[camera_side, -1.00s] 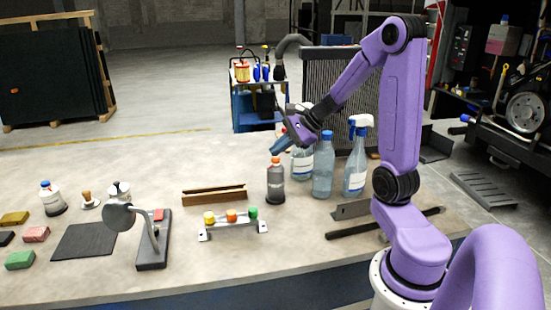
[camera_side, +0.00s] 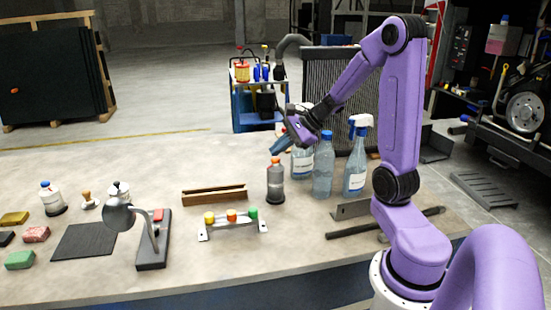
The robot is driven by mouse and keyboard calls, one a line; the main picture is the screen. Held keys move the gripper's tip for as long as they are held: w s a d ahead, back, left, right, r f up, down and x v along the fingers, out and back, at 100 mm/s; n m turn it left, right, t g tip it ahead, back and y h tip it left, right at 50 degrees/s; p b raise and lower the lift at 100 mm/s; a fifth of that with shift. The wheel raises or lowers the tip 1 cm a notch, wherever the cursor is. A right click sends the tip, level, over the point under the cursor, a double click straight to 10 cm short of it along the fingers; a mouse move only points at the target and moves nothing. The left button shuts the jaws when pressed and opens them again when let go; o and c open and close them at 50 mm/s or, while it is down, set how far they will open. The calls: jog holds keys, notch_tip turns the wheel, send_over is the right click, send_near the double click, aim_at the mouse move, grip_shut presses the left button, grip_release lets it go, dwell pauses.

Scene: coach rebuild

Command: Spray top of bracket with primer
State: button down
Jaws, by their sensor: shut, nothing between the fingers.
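My gripper (camera_side: 280,147) is shut and empty. It tilts down to the left, a little above the orange cap of a dark grey bottle (camera_side: 275,187), with a small gap. The bottle stands upright on the table; I cannot read whether it holds primer. A dark angled metal piece (camera_side: 352,210) lies at the right and may be the bracket. A silver footed rail (camera_side: 232,230) with yellow, orange and green knobs stands front left of the bottle. I cannot tell for sure which one is the bracket.
Clear bottles (camera_side: 322,172) and a blue-and-white spray bottle (camera_side: 355,170) stand close to the right of the gripper. A wooden channel (camera_side: 214,195) lies left. A lamp-like stand (camera_side: 152,250) and coloured blocks (camera_side: 20,260) are further left. A dark bar (camera_side: 385,224) lies right.

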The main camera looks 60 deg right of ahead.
aim_at(279, 159)
jog(key=shift+f, duration=0.15)
jog(key=shift+f, duration=0.35)
jog(key=shift+r, duration=0.5)
jog(key=shift+r, duration=3)
dwell(0.5)
